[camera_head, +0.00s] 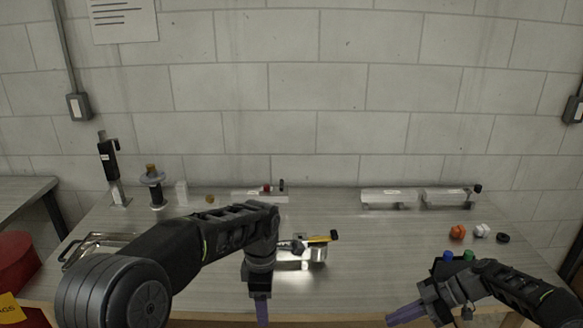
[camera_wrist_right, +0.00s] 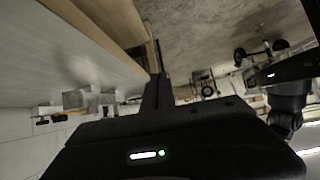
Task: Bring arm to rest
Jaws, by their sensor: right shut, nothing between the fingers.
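My right arm (camera_head: 530,294) comes in from the lower right of the head view and lies low over the front right of the table. Its gripper (camera_head: 390,319) points left near the front edge, shut and empty. My left arm (camera_head: 190,250) reaches in from the lower left. Its gripper (camera_head: 262,312) points straight down near the table's front middle; I see only one purple finger edge-on, so its opening cannot be told.
The table (camera_head: 390,260) has clear room in its middle right. A shiny metal block with a yellow-and-black tool (camera_head: 320,238) sits behind the left gripper. Orange (camera_head: 457,232) and white (camera_head: 481,230) pieces lie at right, blue and green caps (camera_head: 468,255) by my right arm. A wire-handled tray (camera_head: 95,246) is at left.

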